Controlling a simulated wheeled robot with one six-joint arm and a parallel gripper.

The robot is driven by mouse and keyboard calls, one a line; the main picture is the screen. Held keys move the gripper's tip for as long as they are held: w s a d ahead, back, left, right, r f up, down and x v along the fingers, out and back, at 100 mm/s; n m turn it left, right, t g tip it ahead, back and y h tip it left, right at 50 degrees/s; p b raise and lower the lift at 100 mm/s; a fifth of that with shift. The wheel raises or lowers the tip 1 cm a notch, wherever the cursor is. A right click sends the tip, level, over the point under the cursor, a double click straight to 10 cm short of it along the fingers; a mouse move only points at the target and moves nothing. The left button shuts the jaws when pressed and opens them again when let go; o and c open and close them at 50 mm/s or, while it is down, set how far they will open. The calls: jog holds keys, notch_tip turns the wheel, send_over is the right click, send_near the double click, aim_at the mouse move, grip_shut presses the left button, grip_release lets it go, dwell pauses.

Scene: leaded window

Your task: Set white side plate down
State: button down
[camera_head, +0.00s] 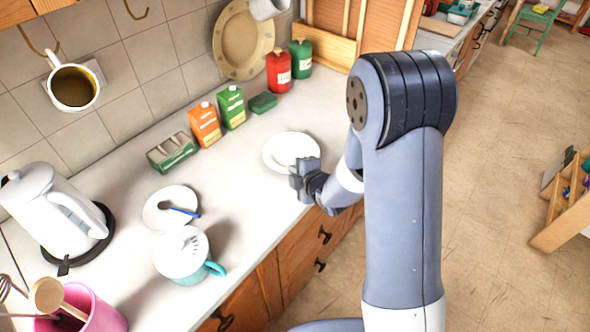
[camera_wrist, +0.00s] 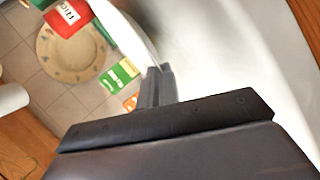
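The white side plate (camera_head: 283,148) is over the pale counter toward its front edge, roughly level in the head view. My gripper (camera_head: 306,178) is at the plate's near right rim. In the wrist view the plate (camera_wrist: 130,36) shows nearly edge-on, its rim between the fingertips (camera_wrist: 158,82), so my gripper looks shut on it. I cannot tell whether the plate's underside touches the counter or hangs just above it. My arm and gripper hide part of the near rim.
The counter (camera_head: 240,165) around the plate is clear. Orange (camera_head: 204,125) and green cartons (camera_head: 232,106), a green block (camera_head: 263,103) and red (camera_head: 279,72) and green canisters (camera_head: 301,59) stand behind.

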jog(key=shift+f+b, duration=0.5)
jog(key=shift+b, duration=0.2)
dwell(0.3)
jog(key=c, duration=2.1)
grip_release()
jog(key=o, duration=0.4)
jog(key=shift+o, duration=0.7)
jog(key=shift+s+f, duration=0.1)
jog(key=shift+f, duration=0.05)
jog(key=shift+s+d+f, duration=0.1)
jog(key=shift+f, duration=0.05)
jog(key=r+b+v, duration=0.1)
jog(key=v, duration=0.9)
jog(key=shift+r, duration=0.15)
